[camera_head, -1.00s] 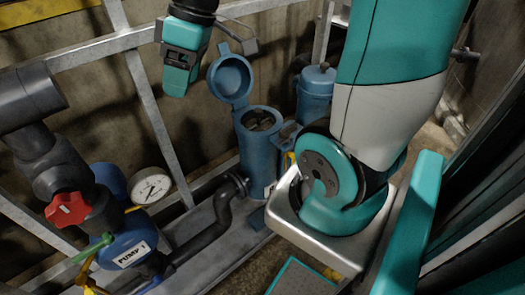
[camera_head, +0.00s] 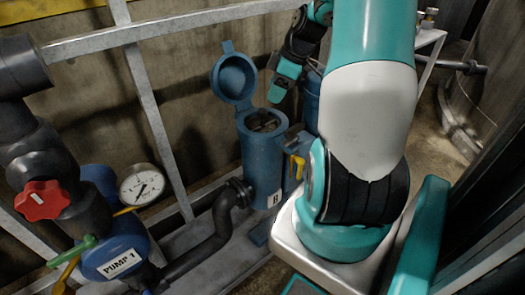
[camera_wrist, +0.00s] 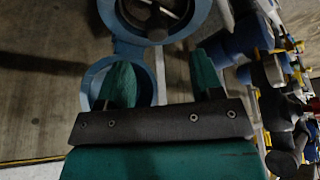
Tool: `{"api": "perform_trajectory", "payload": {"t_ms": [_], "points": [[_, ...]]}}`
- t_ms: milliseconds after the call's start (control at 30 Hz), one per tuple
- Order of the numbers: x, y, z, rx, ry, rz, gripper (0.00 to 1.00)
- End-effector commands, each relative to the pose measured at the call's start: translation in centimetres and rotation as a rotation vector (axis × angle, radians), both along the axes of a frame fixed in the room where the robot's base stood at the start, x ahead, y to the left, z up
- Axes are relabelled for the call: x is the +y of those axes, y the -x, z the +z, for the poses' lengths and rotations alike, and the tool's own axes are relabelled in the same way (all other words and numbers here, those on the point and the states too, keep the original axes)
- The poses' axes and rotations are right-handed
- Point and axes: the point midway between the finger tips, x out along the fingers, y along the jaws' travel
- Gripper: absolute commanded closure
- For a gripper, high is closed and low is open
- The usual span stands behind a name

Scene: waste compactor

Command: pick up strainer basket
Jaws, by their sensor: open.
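The strainer basket (camera_head: 263,122) sits inside the open top of an upright blue housing (camera_head: 262,165). Only its upper part and a bar across it show. In the wrist view the basket (camera_wrist: 155,12) is at the top edge, partly cut off, inside the housing's round blue rim. The housing's hinged lid (camera_head: 233,78) stands open; in the wrist view the lid (camera_wrist: 138,90) is partly behind my left-hand finger. My gripper (camera_head: 279,92) is above and slightly right of the housing mouth. In the wrist view its teal fingers (camera_wrist: 162,70) are apart, with nothing between them.
A pump labelled PUMP 1 (camera_head: 118,258), a red valve handle (camera_head: 42,200) and a gauge (camera_head: 142,184) are on the left. A metal rail frame (camera_head: 150,98) stands behind. A second blue vessel (camera_head: 311,100) is partly hidden behind my arm.

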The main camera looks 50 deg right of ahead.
Motion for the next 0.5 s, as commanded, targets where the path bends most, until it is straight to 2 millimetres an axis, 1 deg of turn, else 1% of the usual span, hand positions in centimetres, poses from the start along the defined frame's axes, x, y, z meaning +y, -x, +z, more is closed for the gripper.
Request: {"api": "perform_trajectory", "payload": {"t_ms": [33,100,200,367,500], "points": [[0.3,-0.3,-1.1,0.002,-0.004,0.002,0.40],[0.5,-0.7,-2.2,0.003,-0.003,0.001,0.40],[0.7,-1.1,-3.0,0.002,-0.001,0.001,0.40],[0.9,-1.5,-3.9,0.001,-0.002,0.001,0.40],[1.1,-2.6,-5.8,0.003,-0.003,0.002,0.40]]}}
